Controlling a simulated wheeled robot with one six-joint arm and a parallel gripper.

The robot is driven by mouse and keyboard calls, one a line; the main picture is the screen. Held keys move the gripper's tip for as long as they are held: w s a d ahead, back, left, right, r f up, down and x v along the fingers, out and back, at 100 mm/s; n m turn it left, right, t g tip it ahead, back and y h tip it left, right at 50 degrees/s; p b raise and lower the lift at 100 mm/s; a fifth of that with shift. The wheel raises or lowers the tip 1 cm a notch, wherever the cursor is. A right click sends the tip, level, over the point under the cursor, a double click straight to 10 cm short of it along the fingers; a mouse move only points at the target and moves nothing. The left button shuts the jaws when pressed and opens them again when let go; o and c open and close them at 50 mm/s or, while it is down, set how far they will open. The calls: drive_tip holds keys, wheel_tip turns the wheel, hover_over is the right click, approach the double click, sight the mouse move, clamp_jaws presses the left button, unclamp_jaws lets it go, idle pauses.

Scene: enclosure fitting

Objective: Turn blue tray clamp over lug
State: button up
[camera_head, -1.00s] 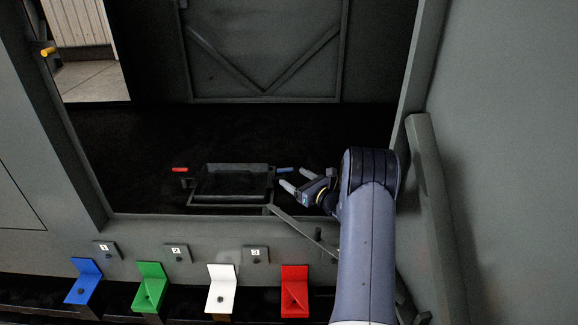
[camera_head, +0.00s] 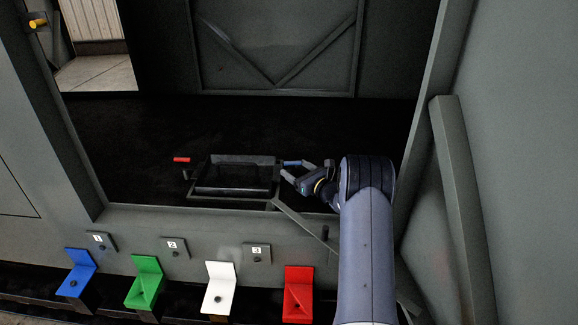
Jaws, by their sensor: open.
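The dark tray (camera_head: 236,176) sits inside the enclosure, just behind the opening's lower edge. The blue clamp (camera_head: 292,163) shows at the tray's upper right corner as a short blue bar, pointing sideways to the right. A red clamp (camera_head: 182,160) stands at the tray's left side. My gripper (camera_head: 298,173) is open at the tray's right side, with its fingers pointing left and close to the blue clamp. I cannot tell whether a finger touches the clamp. The lug is too dark and small to make out.
Blue (camera_head: 78,272), green (camera_head: 147,283), white (camera_head: 219,288) and red (camera_head: 298,294) angled brackets line the front below numbered plates. A grey post (camera_head: 462,200) stands right of my arm. A yellow knob (camera_head: 38,23) is at upper left. The dark enclosure floor behind the tray looks clear.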

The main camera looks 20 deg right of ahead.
sight(293, 167)
drive_tip(key=shift+x, duration=2.25)
drive_tip(key=shift+c, duration=0.4)
